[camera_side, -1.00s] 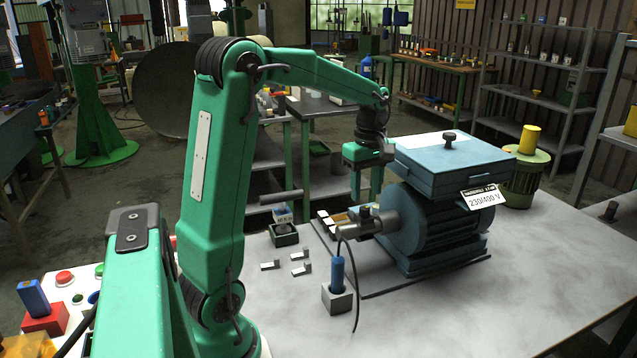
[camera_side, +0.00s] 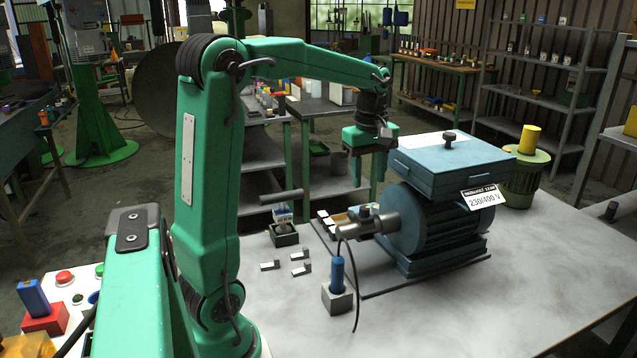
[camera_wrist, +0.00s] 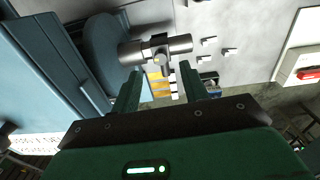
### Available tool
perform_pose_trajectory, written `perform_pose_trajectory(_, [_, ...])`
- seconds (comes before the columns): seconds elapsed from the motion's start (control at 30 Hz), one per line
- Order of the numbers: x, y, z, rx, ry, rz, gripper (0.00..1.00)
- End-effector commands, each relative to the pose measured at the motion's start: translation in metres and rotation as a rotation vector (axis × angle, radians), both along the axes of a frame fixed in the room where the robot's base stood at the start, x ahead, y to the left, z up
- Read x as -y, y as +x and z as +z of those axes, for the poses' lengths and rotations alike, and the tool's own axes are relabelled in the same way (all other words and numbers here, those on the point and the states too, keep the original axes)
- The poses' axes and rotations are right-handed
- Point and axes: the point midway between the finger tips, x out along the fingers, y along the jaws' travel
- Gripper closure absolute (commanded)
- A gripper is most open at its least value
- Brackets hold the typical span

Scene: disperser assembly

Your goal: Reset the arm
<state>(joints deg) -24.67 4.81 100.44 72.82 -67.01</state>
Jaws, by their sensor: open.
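My gripper (camera_side: 366,160) is raised above the table's far side, behind and left of the blue motor (camera_side: 430,222) in the side view. In the wrist view my gripper (camera_wrist: 157,80) has its two green fingers apart, with nothing held between them. Beyond the fingertips the wrist view shows a grey cylindrical fitting (camera_wrist: 158,48) on the motor's side. The same fitting shows in the side view (camera_side: 372,222). The motor carries a blue terminal box with a black knob and a 230/400 V plate.
A blue-handled tool (camera_side: 338,270) stands in a grey block (camera_side: 337,300). Several small metal pieces (camera_side: 300,270) and a dark open box (camera_side: 284,235) lie left of the motor. A green pot with a yellow cylinder (camera_side: 528,140) stands behind right. The table's front right is clear.

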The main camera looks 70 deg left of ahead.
Motion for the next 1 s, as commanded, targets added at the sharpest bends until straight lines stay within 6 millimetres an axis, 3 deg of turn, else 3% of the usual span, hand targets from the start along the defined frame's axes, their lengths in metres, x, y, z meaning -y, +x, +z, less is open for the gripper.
perform_pose_trajectory(0.47, [0.085, -0.05, 0.017, 0.153, 0.117, -0.631, 0.56])
perform_pose_trajectory(1.0, [0.155, -0.122, -0.003, 0.311, 0.332, -1.37, 0.56])
